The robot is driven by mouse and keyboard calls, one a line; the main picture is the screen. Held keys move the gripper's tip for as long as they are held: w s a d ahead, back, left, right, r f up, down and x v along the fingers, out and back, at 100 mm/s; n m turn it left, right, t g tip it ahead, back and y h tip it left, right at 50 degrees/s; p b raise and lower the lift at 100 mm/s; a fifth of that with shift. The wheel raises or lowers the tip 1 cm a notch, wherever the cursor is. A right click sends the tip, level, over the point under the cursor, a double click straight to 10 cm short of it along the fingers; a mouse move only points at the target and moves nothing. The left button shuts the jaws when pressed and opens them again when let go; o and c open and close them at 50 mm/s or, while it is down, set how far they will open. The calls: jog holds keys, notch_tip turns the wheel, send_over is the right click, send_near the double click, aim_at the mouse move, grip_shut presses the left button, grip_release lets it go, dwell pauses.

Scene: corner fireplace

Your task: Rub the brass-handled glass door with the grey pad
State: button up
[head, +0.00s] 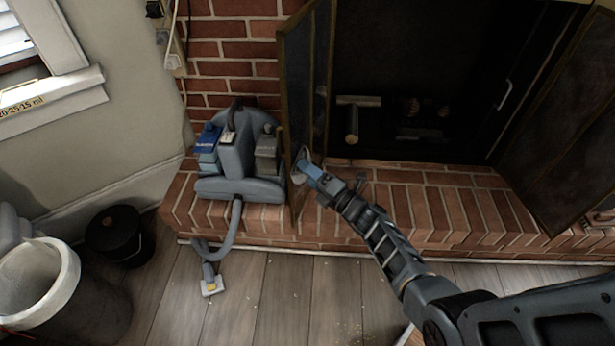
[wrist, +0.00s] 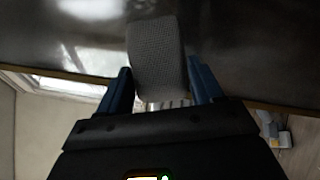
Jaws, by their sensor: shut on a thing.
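My gripper (head: 308,167) is shut on the grey pad (wrist: 158,58), which sits between the blue fingers in the wrist view. The pad shows small and pale at the fingertips in the head view (head: 301,156). An open dark glass door (head: 297,70) with a thin brass-coloured frame stands at the left of the fireplace. The pad is at the lower part of this door. Its far end overlaps the dark, reflective glass (wrist: 235,45) in the wrist view; I cannot tell whether it touches. I cannot make out a handle on this door.
A grey-blue vacuum-like machine (head: 237,165) stands on the brick hearth (head: 440,210), close left of the door. Its hose hangs to the wooden floor. Another open door (head: 572,160) is at the right. A black bucket (head: 118,235) and grey bin (head: 60,300) stand lower left.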

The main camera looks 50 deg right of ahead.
aim_at(313, 153)
jog(key=w+d+b, duration=0.2)
jog(key=w+d, duration=0.1)
jog(key=d, duration=0.3)
dwell(0.6)
